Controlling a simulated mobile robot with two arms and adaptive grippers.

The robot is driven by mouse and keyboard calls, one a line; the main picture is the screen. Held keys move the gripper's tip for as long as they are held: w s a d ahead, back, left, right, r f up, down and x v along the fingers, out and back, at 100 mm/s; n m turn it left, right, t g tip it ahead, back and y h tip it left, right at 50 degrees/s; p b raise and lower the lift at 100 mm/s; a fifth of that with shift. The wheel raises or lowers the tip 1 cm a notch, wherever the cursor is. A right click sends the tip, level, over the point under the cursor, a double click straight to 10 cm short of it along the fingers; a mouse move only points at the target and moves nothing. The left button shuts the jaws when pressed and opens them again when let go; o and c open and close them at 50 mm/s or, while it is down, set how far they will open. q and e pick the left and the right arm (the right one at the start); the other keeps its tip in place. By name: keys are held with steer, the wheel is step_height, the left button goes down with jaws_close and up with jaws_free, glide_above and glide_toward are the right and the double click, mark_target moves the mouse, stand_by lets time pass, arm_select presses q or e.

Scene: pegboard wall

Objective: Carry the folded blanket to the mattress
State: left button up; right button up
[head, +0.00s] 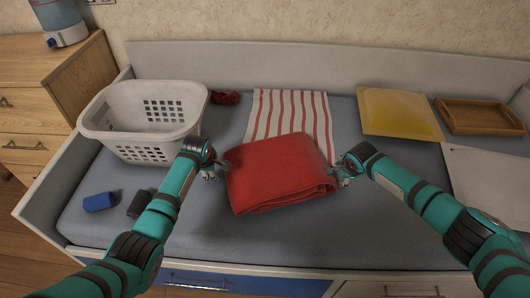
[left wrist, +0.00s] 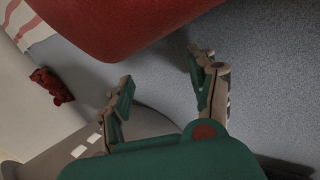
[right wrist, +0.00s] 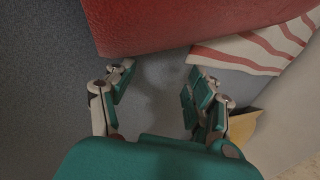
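The red folded blanket (head: 275,172) lies in the middle of the grey mattress (head: 330,235), overlapping the near end of a striped cloth. My left gripper (head: 217,168) is at the blanket's left side and my right gripper (head: 343,172) is at its right side. In the left wrist view the fingers (left wrist: 160,68) are spread with nothing between them, and the blanket (left wrist: 115,25) is just beyond the tips. In the right wrist view the fingers (right wrist: 160,72) are also spread and empty, with the blanket (right wrist: 190,25) beyond. Whether any fingertip touches it I cannot tell.
A white laundry basket (head: 102,112) stands at the left. A blue object (head: 99,202) and a dark one (head: 139,204) lie at front left.

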arm_select(q)
steer(key=shift+d+f, duration=0.4)
steer(key=shift+d, duration=0.35)
arm_select(e)
steer(key=shift+w+a+f, duration=0.1)
steer(key=shift+a+f, duration=0.2)
steer(key=shift+a, duration=0.5)
arm_select(q)
steer(key=shift+s+a, duration=0.1)
arm_select(e)
steer(key=shift+d+r, duration=0.1)
arm_select(q)
steer(key=shift+a, duration=0.55)
arm_select(e)
steer(key=shift+d, duration=0.55)
arm_select(q)
steer(key=o, duration=0.5)
steer(key=shift+a+r, duration=0.1)
steer(key=shift+a, duration=1)
arm_select(e)
steer(key=shift+d, duration=1.2)
steer(key=o, duration=0.5)
arm_select(q)
steer(key=shift+a, duration=0.1)
arm_select(e)
steer(key=shift+d, duration=0.1)
